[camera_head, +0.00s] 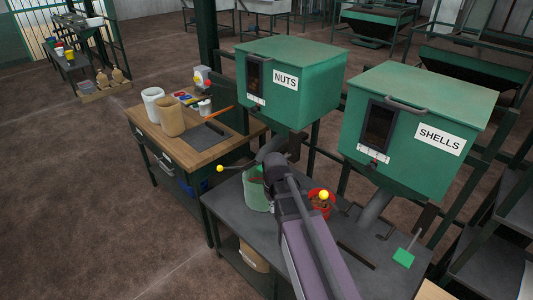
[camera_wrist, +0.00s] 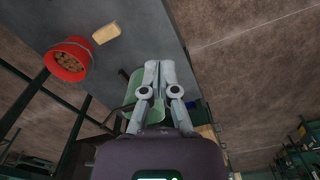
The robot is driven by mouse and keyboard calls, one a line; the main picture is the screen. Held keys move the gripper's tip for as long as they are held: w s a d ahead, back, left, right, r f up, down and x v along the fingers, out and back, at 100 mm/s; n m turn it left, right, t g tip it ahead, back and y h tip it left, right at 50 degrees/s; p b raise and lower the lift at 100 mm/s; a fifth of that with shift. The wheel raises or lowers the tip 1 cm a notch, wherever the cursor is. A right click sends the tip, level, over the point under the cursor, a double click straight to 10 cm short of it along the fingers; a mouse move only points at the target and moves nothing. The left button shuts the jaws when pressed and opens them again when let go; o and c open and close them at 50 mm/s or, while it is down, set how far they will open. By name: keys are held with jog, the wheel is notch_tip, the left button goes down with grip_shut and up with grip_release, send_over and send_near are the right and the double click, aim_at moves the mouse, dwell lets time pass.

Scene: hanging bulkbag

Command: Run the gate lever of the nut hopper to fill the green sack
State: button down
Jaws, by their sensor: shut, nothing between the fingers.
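The green nut hopper (camera_head: 290,85), labelled NUTS, stands above the dark bench in the head view. Its spout (camera_head: 271,148) points down toward the green sack (camera_head: 254,192). A lever with a yellow ball knob (camera_head: 220,168) sticks out left of the spout. My gripper (camera_wrist: 158,66) is shut and empty in the wrist view, with the green sack (camera_wrist: 134,92) partly behind it. In the head view my wrist covers the sack's right side and hides the fingertips. How full the sack is cannot be told.
The shells hopper (camera_head: 415,125) stands to the right, with another yellow knob (camera_head: 324,195) near its bench side. A red bucket (camera_wrist: 68,60) of brown pieces and a pale block (camera_wrist: 106,33) are on the bench. A wooden table (camera_head: 188,145) with containers stands left.

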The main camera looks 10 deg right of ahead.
jog(key=w+r+n+p, duration=0.4)
jog(key=w+r+p, duration=1.2)
jog(key=r+p, duration=0.2)
jog(key=shift+w+r+n, duration=0.4)
jog(key=shift+r, duration=0.5)
jog(key=shift+f, duration=0.2)
notch_tip(320, 180, down, 14)
jog(key=b, duration=1.3)
jog(key=shift+r+b, duration=0.15)
jog(key=shift+b, duration=0.15)
